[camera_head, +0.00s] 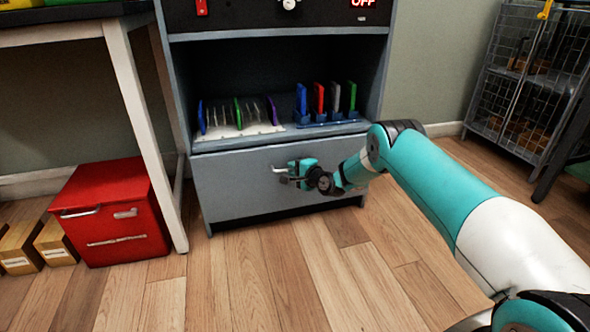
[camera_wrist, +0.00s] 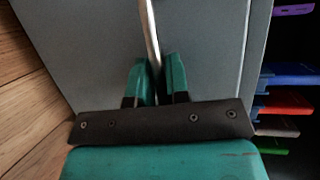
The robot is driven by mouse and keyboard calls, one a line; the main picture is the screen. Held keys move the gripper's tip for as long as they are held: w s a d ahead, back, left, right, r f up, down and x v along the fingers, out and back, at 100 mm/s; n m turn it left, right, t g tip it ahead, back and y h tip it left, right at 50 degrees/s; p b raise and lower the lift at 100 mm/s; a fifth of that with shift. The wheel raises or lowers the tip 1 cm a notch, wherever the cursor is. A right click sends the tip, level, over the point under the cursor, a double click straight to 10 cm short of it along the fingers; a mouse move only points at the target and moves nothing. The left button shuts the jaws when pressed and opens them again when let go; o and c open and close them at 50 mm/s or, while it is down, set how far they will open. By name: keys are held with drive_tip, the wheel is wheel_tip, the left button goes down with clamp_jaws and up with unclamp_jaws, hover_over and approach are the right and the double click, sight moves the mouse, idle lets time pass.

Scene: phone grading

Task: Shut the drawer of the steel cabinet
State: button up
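The steel cabinet (camera_head: 182,110) stands at the centre of the head view. Its grey drawer front (camera_head: 235,195) is at the bottom and looks close to flush with the cabinet; I cannot tell if a small gap is left. My gripper (camera_head: 290,173) is at the middle of the drawer front, at the drawer handle (camera_head: 278,169). In the wrist view the handle (camera_wrist: 149,30) runs as a pale bar between the two teal fingers of my gripper (camera_wrist: 157,78). The fingers stand close on both sides of it and look shut on it. The handle's lower part is hidden by the gripper.
Above the drawer, an open shelf holds a white rack (camera_head: 238,133) and a blue rack (camera_head: 325,124) with several coloured phones. A red box (camera_head: 113,220) and a table leg (camera_head: 143,130) stand left. A wire cage (camera_head: 520,90) stands back right. The wooden floor (camera_head: 270,280) in front is clear.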

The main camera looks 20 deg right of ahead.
drive_tip(key=shift+r, duration=0.3)
drive_tip(key=shift+s+r+p, duration=0.1)
drive_tip(key=shift+s+p, duration=0.2)
drive_tip(key=shift+p, duration=0.15)
drive_tip(key=p+v, duration=0.7)
drive_tip(key=v, duration=0.9)
drive_tip(key=shift+s+d+f+p, duration=0.25)
drive_tip(key=shift+s+d+p, duration=0.05)
drive_tip(key=shift+s+p, duration=0.1)
drive_tip(key=shift+w, duration=0.1)
